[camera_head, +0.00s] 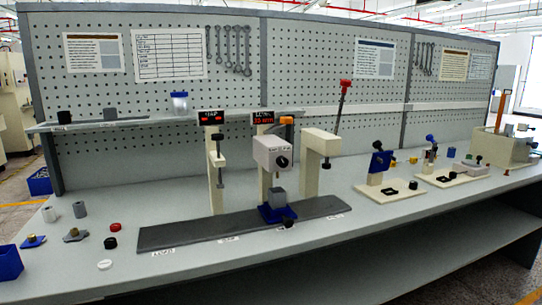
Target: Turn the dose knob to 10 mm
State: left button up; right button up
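A white box-shaped head (266,148) sits on the middle cream post at the bench. A round black knob (283,162) is on its front face; I take it for the dose knob. Its pointer and any scale marks are too small to read. An orange part (286,120) sits on top of the head. A dark display (263,117) with small red text stands behind it; I cannot read the text surely. A blue fixture (277,213) with a grey block (278,197) stands below the head. Neither of my grippers is in view.
A dark rail (190,231) runs along the front of the bench. A cream post (214,175) with a display stands left, a red-handled press (320,150) right. Loose small parts and a blue bin (10,263) lie at left; several fixtures stand at right.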

aim_at(282, 161)
jog(key=z, duration=1.1)
jog(key=i, duration=0.45)
jog(key=u, duration=2.35)
